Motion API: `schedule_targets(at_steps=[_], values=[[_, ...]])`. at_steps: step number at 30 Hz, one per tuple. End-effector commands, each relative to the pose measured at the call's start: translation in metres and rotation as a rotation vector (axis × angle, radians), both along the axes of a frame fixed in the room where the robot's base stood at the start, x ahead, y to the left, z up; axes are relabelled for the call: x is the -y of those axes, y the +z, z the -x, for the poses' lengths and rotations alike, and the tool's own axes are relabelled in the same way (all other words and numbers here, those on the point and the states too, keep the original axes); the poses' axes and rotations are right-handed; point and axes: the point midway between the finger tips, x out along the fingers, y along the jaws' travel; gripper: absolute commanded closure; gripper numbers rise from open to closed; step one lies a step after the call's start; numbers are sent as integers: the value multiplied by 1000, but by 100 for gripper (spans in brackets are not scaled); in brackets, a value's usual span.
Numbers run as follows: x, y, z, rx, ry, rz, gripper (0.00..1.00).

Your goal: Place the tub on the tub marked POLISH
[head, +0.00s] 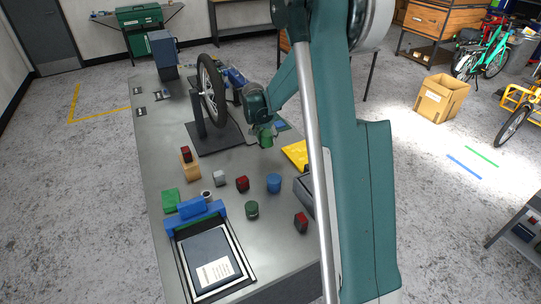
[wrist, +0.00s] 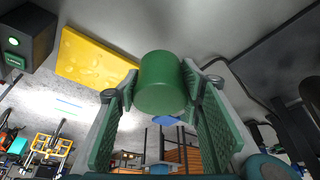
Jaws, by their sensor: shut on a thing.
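My gripper (head: 264,126) is shut on a green tub (wrist: 162,85), with a finger on each side of it. The held tub also shows in the head view (head: 266,141), over the far half of the bench near the wheel stand. Nearer on the bench stand a blue tub (head: 274,183) and a dark green tub (head: 252,210) with a pale mark on its side. Both are upright and apart from my gripper. No lettering is legible, so I cannot tell which tub is marked POLISH.
A framed dark tray (head: 180,252) lies in front. My arm covers the bench's right side.

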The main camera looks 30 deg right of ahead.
Motion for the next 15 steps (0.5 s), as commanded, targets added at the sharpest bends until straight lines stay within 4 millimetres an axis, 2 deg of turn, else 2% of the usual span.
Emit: schedule_targets(at_steps=[8, 15], values=[[-8, 12, 22, 0, 17, 0, 77], [-21, 30, 58, -1, 46, 0, 77]])
